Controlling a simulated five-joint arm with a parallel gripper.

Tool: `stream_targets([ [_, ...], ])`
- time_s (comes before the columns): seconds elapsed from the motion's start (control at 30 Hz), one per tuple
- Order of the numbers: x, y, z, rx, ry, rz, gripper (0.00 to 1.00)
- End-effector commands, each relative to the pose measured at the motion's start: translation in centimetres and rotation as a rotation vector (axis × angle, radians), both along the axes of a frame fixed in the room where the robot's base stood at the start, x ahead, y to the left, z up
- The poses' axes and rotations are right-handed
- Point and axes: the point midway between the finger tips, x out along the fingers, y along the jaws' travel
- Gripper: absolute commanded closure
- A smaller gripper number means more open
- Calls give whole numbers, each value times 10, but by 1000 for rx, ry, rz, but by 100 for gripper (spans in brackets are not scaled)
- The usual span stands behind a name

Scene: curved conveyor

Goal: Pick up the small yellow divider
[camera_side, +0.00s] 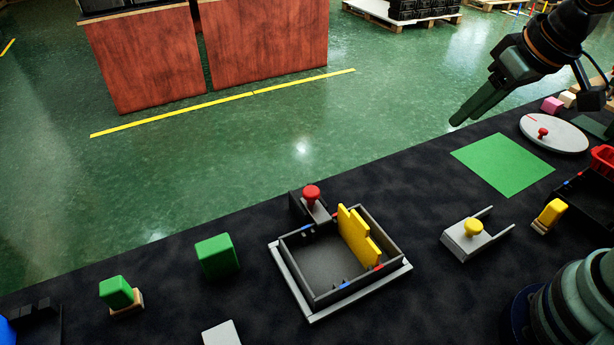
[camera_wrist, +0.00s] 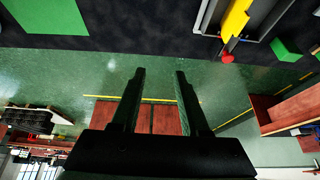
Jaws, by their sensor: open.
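A yellow divider (camera_side: 357,236) with a stepped top edge stands upright in a dark open box (camera_side: 318,287), toward its right side. It also shows at the top of the wrist view (camera_wrist: 235,18), cut off by the frame edge. My gripper (camera_side: 468,112) is at the upper right of the side view, raised and well away from the box. In the wrist view its two fingers (camera_wrist: 160,72) are apart with nothing between them. A smaller yellow piece (camera_side: 552,213) stands on the table at the right.
The box sits on a grey plate (camera_side: 303,307). A red knob (camera_side: 312,192) stands at its back edge. A grey slide with a yellow knob (camera_side: 473,227) lies to the right. Green blocks (camera_side: 217,256) stand to the left. A flat green sheet (camera_side: 503,164) lies near my gripper.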

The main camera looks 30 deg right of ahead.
Motion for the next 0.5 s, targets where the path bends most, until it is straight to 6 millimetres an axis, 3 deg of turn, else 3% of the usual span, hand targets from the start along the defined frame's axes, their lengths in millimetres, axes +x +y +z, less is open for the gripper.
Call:
stream_targets([
  [0.3, 25, 80, -36, 43, 230, 22, 55],
  [0.5, 29, 134, -70, 21, 363, 16, 55],
])
